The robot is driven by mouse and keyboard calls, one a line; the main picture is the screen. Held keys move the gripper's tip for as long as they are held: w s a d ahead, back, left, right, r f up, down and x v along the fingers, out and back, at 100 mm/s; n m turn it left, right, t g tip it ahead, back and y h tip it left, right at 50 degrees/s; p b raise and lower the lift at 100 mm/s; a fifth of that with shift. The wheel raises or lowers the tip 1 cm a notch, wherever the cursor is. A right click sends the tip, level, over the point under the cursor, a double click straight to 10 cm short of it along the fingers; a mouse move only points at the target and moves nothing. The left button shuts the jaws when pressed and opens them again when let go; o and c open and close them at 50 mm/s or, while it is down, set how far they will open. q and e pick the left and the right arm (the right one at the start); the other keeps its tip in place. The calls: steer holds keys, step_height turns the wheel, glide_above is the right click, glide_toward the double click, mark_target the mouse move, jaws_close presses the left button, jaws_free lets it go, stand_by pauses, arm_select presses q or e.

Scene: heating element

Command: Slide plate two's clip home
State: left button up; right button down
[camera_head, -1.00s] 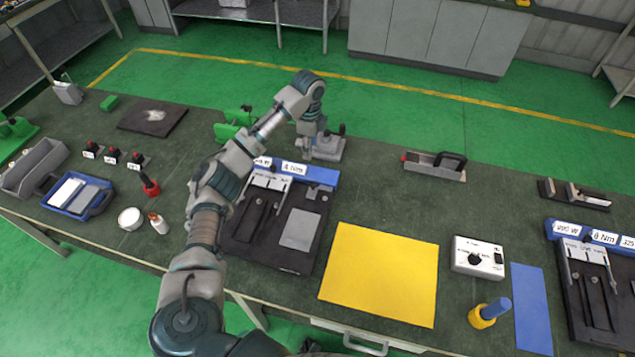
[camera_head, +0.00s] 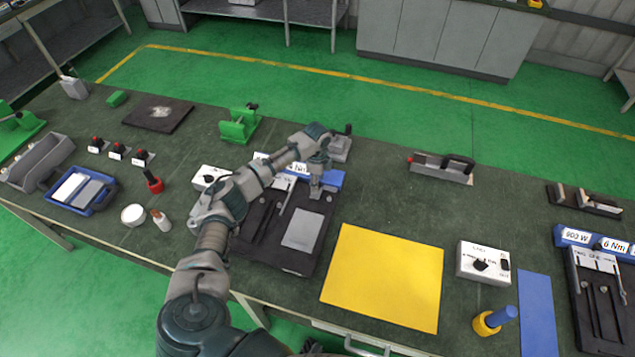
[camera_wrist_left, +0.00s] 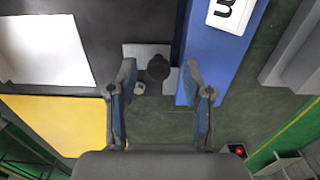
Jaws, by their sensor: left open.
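A dark fixture plate (camera_head: 272,255) lies in front of me with a blue label strip (camera_head: 333,179) along its far edge; "Nm" is partly readable. No plate number is legible. A second similar plate (camera_head: 592,297) is at the far right, labelled 900 W and 6 Nm. My left gripper (camera_head: 317,188) is over the near plate's far right corner, pointing down. In the wrist view the open gripper (camera_wrist_left: 160,92) has its fingers spread around a small grey clip (camera_wrist_left: 136,52) with a dark round knob (camera_wrist_left: 158,67), beside the blue strip. Whether the fingers touch it is unclear.
A light grey pad (camera_head: 302,230) lies on the near plate. A grey clamp (camera_head: 440,167) stands beyond. Bench behind the gripper is mostly clear.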

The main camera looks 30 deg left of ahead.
arm_select(q)
steer(key=shift+f, duration=0.6)
